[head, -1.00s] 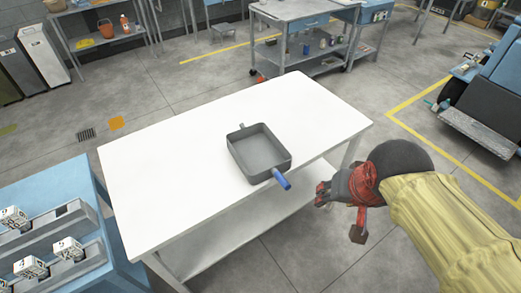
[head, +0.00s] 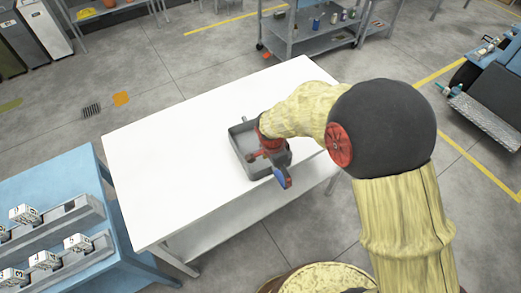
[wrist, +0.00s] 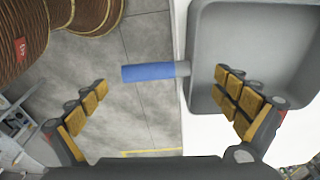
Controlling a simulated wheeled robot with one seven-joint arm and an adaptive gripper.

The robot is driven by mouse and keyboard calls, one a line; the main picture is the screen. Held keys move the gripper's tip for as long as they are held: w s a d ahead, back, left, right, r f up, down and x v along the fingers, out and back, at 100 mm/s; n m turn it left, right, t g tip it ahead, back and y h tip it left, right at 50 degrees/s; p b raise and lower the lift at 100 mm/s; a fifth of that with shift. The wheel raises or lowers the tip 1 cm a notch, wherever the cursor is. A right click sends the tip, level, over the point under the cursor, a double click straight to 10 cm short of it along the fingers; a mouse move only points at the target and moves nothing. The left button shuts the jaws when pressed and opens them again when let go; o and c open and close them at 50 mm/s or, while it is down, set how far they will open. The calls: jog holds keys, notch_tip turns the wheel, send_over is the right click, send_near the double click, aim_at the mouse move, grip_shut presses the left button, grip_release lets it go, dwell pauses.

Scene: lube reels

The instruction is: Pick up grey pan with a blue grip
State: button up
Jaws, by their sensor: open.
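The grey pan (head: 238,146) sits on the white table near its right front edge. Its blue grip (head: 283,179) points out past the table edge. My gripper (head: 268,160) is over the pan's near side, partly hiding it. In the wrist view the open gripper (wrist: 165,100) has one finger at the left over the floor and the other at the right in front of the pan (wrist: 258,60). The blue grip (wrist: 150,72) lies crosswise between the fingers, farther from the camera. The jaws hold nothing.
The white table (head: 165,160) is otherwise bare, with free room left of the pan. A blue bench (head: 50,190) with white blocks stands at the left. A grey shelf cart (head: 325,35) stands behind, and a blue machine (head: 490,85) is at the far right.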

aim_at(279, 174)
jog(key=f, duration=0.5)
jog(key=shift+w+d+f, duration=0.3)
jog(key=shift+d, duration=0.05)
jog(key=c, duration=0.3)
jog(key=shift+r, duration=0.1)
jog(key=c, duration=1)
